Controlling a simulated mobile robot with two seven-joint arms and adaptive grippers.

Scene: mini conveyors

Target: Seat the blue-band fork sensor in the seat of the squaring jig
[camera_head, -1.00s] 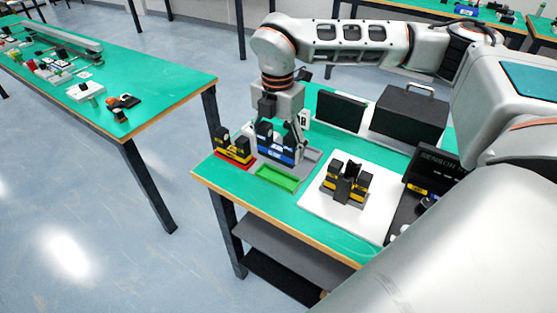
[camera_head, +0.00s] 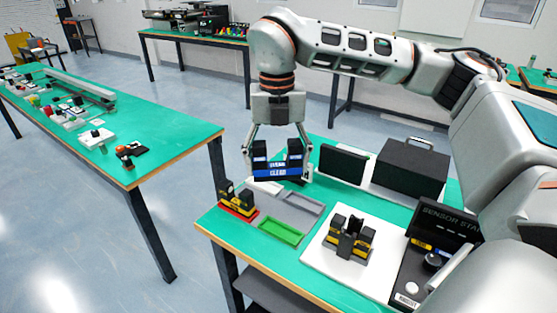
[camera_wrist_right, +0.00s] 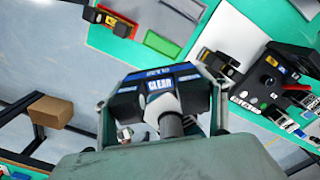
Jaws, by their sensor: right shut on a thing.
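My right gripper (camera_head: 277,168) is shut on the blue-band fork sensor (camera_head: 278,172), a dark two-pronged block with a blue band reading "CLEAR". It is held upright above the back left of the green table. In the right wrist view the sensor (camera_wrist_right: 159,86) sits between the fingers of my right gripper (camera_wrist_right: 160,100). A white plate (camera_head: 318,250) carries a dark fixture with yellow-marked blocks (camera_head: 350,238); this may be the squaring jig, but I cannot tell its seat clearly. The sensor is well apart from it. My left gripper is not in view.
A yellow-banded sensor (camera_head: 238,200) stands on a red tray. An empty grey tray (camera_head: 300,207) and green tray (camera_head: 281,231) lie beside it. A sensor station (camera_head: 430,250) stands at right; a dark case (camera_head: 412,166) and a dark panel (camera_head: 343,163) stand behind.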

